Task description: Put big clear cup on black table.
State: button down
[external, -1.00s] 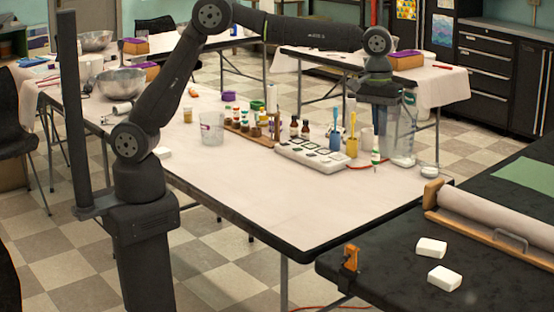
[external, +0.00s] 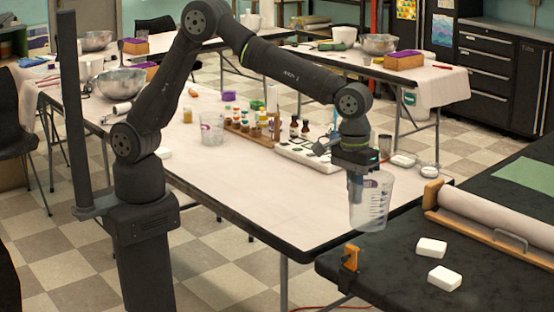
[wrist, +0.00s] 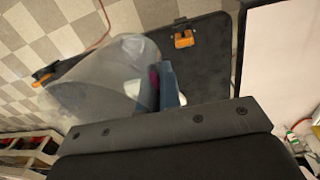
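The big clear cup (external: 371,203) has measuring marks on its side and hangs from my gripper (external: 356,180) in the external view. It is in the air near the front right edge of the white table, close to the black table (external: 385,275). My gripper is shut on the cup's wall. In the wrist view the cup (wrist: 95,80) fills the upper left beside the gripper fingers (wrist: 163,88), with the black table (wrist: 205,75) beyond it.
A paper roll on a wooden holder (external: 490,225) lies along the black table. The white table (external: 280,205) holds a smaller clear cup (external: 212,128) and several bottles. The black table's front is partly bare.

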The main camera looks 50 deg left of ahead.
aim_at(354, 221)
jog(key=shift+w+a+f, duration=0.1)
jog(key=shift+w+f, duration=1.85)
jog(key=shift+f, duration=1.2)
jog(key=shift+w+a+f, duration=0.1)
jog(key=shift+w+f, duration=1.85)
jog(key=shift+f, duration=1.15)
jog(key=shift+w+f, duration=1.95)
jog(key=shift+f, duration=1.2)
jog(key=c, duration=2)
grip_release()
jog(key=shift+f, duration=0.15)
jog(key=o, duration=0.4)
jog(key=shift+c, duration=0.2)
notch_tip(354, 221, up, 12)
jog(key=a, duration=0.1)
